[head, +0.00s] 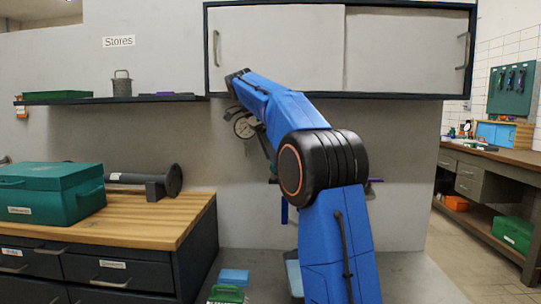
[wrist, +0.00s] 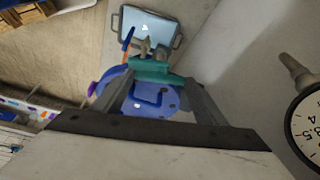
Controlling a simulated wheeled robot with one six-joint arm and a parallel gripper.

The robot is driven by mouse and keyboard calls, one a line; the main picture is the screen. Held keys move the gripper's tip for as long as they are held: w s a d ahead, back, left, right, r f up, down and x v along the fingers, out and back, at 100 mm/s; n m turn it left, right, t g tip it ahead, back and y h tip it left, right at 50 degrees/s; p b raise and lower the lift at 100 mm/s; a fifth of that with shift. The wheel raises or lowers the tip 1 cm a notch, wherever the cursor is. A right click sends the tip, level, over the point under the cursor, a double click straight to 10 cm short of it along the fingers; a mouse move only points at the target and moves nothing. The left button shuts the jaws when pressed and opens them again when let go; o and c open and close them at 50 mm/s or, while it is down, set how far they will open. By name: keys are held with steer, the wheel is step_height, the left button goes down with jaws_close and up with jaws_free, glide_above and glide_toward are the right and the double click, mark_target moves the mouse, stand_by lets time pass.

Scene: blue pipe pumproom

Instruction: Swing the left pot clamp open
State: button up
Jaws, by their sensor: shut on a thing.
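In the wrist view, my gripper (wrist: 148,68) has its two dark fingers converging on a teal piece with grey bolt-like ends, which appears to be the pot clamp (wrist: 146,47). The gripper is shut on it; the exact grip is partly hidden. Behind the fingers is a round blue pot part (wrist: 152,98) with a dark blue handle-like bar. A purple knob (wrist: 92,88) shows at its left edge. In the head view my blue arm hides the gripper and most of the pot; a purple end (head: 376,181) shows right of my arm.
A pressure gauge (head: 243,127) is close to my arm, and a gauge (wrist: 308,125) fills the wrist view's right edge. A wall cabinet (head: 405,50) hangs above. A workbench (head: 150,215) with a green toolbox (head: 50,195) stands left. A metal tray (wrist: 148,28) lies beyond the gripper.

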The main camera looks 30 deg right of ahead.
steer(key=shift+w+m, duration=0.15)
steer(key=shift+m, duration=0.75)
steer(key=shift+g, duration=0.3)
steer(key=o, duration=1.1)
steer(key=shift+c, duration=0.2)
